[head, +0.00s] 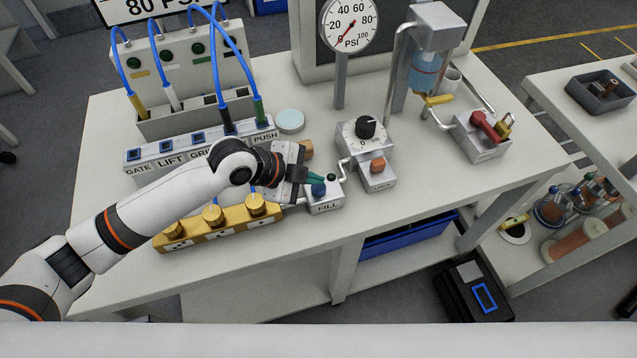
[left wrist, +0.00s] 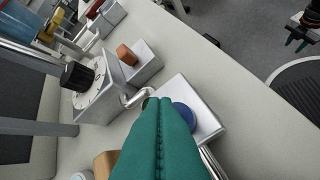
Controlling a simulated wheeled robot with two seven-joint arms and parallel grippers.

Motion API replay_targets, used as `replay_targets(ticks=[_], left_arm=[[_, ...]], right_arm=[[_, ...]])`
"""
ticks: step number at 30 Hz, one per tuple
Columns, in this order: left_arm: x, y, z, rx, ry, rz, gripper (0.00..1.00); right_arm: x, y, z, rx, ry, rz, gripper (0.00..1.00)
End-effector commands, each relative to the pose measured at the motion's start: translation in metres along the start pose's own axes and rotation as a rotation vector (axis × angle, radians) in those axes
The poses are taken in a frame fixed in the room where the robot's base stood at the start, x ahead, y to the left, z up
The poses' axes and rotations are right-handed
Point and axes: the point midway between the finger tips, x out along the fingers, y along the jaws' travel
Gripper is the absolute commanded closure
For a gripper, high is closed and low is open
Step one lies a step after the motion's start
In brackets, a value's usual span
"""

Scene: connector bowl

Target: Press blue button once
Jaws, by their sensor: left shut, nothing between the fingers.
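The blue button (head: 318,190) sits on top of a small silver box labelled FILL (head: 325,207), near the front edge of the white table. My left gripper (head: 317,180) is shut and empty, its green fingertips just above or beside the blue button. In the left wrist view the closed green fingers (left wrist: 160,108) cover part of the blue button (left wrist: 186,116). I cannot tell whether they touch it. My right gripper (left wrist: 297,40) shows at the top right of the left wrist view, away from the table, with its green fingertips apart.
A brass block (head: 218,225) lies at the left front. A gauge (head: 348,25) stands behind.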

Motion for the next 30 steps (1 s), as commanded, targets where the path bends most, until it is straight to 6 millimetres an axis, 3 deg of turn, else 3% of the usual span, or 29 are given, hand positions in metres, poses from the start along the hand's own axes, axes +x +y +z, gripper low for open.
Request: replay_targets(ticks=[5,19,30], left_arm=[[-0.004,0.003,0.003,0.0,0.0,0.001,1.0],[-0.035,0.025,0.025,0.0,0.0,0.0,1.0],[-0.035,0.025,0.025,0.0,0.0,0.0,1.0]], right_arm=[[-0.004,0.001,0.001,0.0,0.0,0.001,0.64],[-0.045,0.001,0.004,0.001,0.0,0.002,0.64],[-0.044,0.001,0.004,0.0,0.0,0.002,0.64]])
